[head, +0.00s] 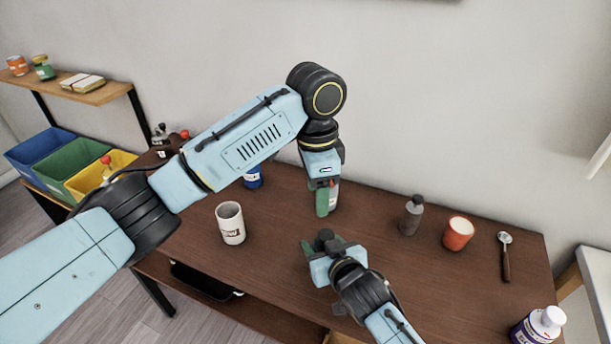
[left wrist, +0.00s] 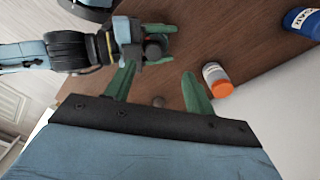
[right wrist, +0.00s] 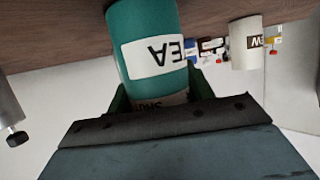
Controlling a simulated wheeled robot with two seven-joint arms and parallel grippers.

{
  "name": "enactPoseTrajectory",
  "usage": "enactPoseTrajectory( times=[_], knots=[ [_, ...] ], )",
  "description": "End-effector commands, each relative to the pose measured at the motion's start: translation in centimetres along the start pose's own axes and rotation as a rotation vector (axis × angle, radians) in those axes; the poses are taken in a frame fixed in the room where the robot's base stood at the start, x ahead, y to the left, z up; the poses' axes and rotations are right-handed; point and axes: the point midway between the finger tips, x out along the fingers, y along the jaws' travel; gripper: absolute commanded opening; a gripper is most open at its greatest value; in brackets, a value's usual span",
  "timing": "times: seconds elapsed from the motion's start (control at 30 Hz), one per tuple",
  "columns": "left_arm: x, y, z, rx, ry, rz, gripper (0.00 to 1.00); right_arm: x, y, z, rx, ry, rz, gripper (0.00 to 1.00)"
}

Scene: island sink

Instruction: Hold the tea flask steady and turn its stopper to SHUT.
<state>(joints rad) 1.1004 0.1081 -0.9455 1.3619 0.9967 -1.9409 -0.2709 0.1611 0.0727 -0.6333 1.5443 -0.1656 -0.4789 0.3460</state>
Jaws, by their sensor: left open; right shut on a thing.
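The tea flask is a teal cylinder (right wrist: 148,30) with a white label reading TEA, upside down in the right wrist view. Part of a second, lower label shows near the jaws. My right gripper (right wrist: 160,92) is shut on the flask. In the head view the dark stopper (head: 325,238) shows at my right gripper (head: 320,255), which hides most of the flask. The stopper also shows in the left wrist view (left wrist: 155,47). My left gripper (head: 323,208) is open and points down, behind the flask and apart from it. Its fingers (left wrist: 158,78) have nothing between them. The stopper's setting is not readable.
A white mug (head: 230,223) stands left on the table. A grey bottle (head: 410,215), an orange cup (head: 457,234) and a spoon (head: 505,258) are to the right. An orange-capped jar (left wrist: 213,76) is close beside my left fingers. A blue container (head: 253,177) stands behind my left arm.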

Motion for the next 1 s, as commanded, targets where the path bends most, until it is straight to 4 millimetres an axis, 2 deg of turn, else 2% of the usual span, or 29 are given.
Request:
enactPoseTrajectory(
  times=[0.47, 1.0],
  knots=[
    [-0.3, -1.6, 0.5, 0.457, 0.093, 0.122, 0.54, 0.0, 0.0, 0.0, 0.0, 0.0, 0.0, 0.26],
    [-0.8, -3.2, 0.9, 0.969, 0.294, 0.181, 0.54, 0.0, 0.0, 0.0, 0.0, 0.0, 0.0, 0.26]
  ],
)
